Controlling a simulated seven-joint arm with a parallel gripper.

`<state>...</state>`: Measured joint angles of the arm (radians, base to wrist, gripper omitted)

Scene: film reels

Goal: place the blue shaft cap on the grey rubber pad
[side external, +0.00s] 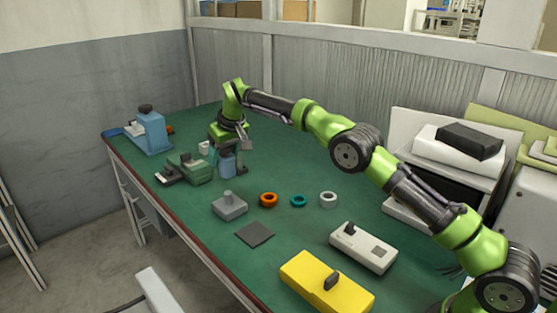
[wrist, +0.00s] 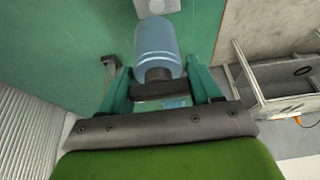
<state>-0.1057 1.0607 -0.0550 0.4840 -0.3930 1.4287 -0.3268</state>
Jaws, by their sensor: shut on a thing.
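The blue shaft cap (side external: 227,164) is a blue cylinder below my gripper (side external: 228,148), towards the far part of the green table. In the wrist view the blue shaft cap (wrist: 155,45) extends beyond the teal fingers of my gripper (wrist: 160,78), with a dark narrower part between them. My gripper is shut on it. I cannot tell whether the cap touches the table. The grey rubber pad (side external: 255,235) is a flat dark square lying nearer the camera, apart from the cap, with its top bare.
A grey block with a knob (side external: 230,206) stands between cap and pad. Orange (side external: 268,200), teal (side external: 299,201) and white (side external: 328,199) rings lie to its right. A green device (side external: 190,169) stands left of the cap. Yellow (side external: 328,284) and white (side external: 363,248) boxes stand nearer.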

